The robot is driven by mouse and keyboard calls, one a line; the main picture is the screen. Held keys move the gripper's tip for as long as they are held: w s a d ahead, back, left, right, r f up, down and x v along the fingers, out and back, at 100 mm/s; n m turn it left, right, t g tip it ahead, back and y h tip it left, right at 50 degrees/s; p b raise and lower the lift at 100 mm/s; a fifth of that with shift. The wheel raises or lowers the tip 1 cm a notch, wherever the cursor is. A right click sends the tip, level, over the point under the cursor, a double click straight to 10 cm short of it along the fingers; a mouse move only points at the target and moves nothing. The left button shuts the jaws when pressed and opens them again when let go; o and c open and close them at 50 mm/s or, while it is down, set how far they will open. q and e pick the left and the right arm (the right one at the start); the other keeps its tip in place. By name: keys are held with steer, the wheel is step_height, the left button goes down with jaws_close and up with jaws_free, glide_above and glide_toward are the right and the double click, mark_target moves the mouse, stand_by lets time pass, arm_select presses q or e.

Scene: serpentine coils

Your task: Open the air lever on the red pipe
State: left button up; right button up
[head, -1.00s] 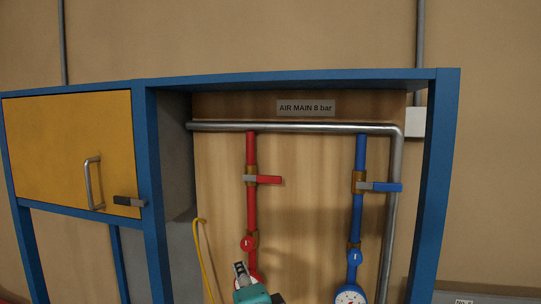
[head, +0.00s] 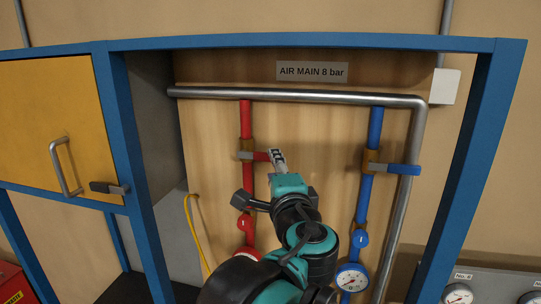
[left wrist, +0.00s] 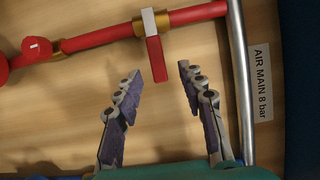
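The red pipe (head: 246,122) hangs vertically from the steel main. Its red air lever (head: 261,156) points right, across the pipe, from a brass valve. My left gripper (head: 278,160) is raised beside the lever's outer end. In the left wrist view, the gripper (left wrist: 172,74) is open and empty, its two fingers spread. The lever (left wrist: 154,58) there points down toward the gap, its tip close to the left fingertip; I cannot tell if they touch. The red pipe (left wrist: 105,36) runs across the top. My right gripper is not in view.
A blue pipe (head: 375,130) with a blue lever (head: 405,169) and a gauge (head: 352,280) stands to the right. The steel main (head: 300,96) runs above. The blue frame (head: 140,190) and a yellow cabinet door (head: 60,125) are to the left. A yellow hose (head: 194,235) hangs nearby.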

mark_target(260, 155)
arm_select(q)
steer(key=w, duration=0.5)
steer(key=shift+a+f+p, duration=0.1)
steer(key=shift+a+p, duration=0.2)
steer(key=shift+p, duration=0.05)
steer(key=shift+w, duration=0.1)
jaws_close()
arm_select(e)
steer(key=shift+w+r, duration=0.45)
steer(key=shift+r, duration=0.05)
arm_select(q)
steer(key=shift+f, duration=0.1)
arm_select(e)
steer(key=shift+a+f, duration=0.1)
